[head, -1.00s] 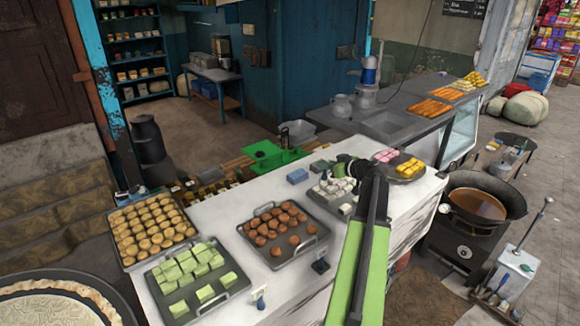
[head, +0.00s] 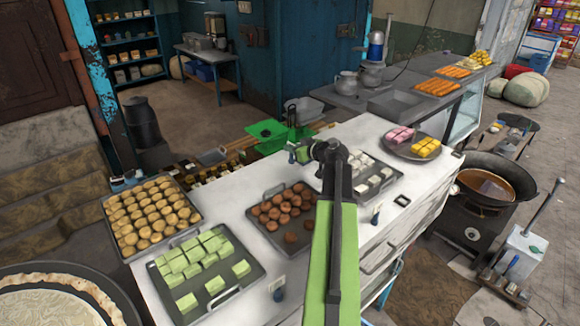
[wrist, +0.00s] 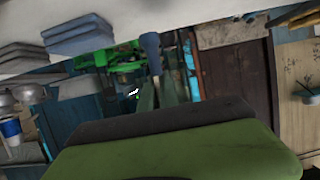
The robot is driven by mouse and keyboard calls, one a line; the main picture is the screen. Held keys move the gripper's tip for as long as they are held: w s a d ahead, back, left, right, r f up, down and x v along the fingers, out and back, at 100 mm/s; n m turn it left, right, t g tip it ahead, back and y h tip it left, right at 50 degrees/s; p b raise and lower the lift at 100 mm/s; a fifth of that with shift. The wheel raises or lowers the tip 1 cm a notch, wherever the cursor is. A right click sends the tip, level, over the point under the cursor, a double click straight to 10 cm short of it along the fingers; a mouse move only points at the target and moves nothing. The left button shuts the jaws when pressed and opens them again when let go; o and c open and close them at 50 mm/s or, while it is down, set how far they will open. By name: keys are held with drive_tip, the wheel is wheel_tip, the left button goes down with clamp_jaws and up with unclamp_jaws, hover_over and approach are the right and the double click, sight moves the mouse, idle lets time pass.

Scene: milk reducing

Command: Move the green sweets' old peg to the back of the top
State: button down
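My gripper (head: 299,152) is over the back edge of the white counter top (head: 215,213). In the wrist view its fingers (wrist: 157,92) are closed around a small blue peg (wrist: 151,45), whose blue end points toward the counter surface. I cannot tell whether the peg touches the top. The green sweets (head: 196,256) lie on a dark tray (head: 238,284) at the front left. Another blue peg with a pale card (head: 278,290) stands by that tray's right corner. My arm hides part of the brown sweets' tray and the counter front.
Brown sweets (head: 283,206), white sweets (head: 368,174) and a round plate of pink and yellow sweets (head: 415,137) fill the top to the right. A further peg (head: 376,213) stands before the white sweets. A green scale (head: 270,130) is behind the counter. Blue blocks (wrist: 79,36) lie near my gripper.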

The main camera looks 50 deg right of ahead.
drive_tip(key=f+b, duration=0.3)
drive_tip(key=a+f+b, duration=0.1)
drive_tip(key=f, duration=0.1)
drive_tip(key=shift+w+f+b, duration=0.1)
drive_tip(key=shift+w+b, duration=0.2)
drive_tip(key=shift+w, duration=0.1)
drive_tip(key=shift+r, duration=0.25)
drive_tip(key=shift+f, duration=0.2)
drive_tip(key=c, duration=1.6)
unclamp_jaws()
drive_tip(key=shift+r+p, duration=0.25)
drive_tip(key=shift+p, duration=0.05)
drive_tip(key=p+v, duration=0.4)
drive_tip(key=v, duration=0.8)
drive_tip(key=shift+r, duration=0.1)
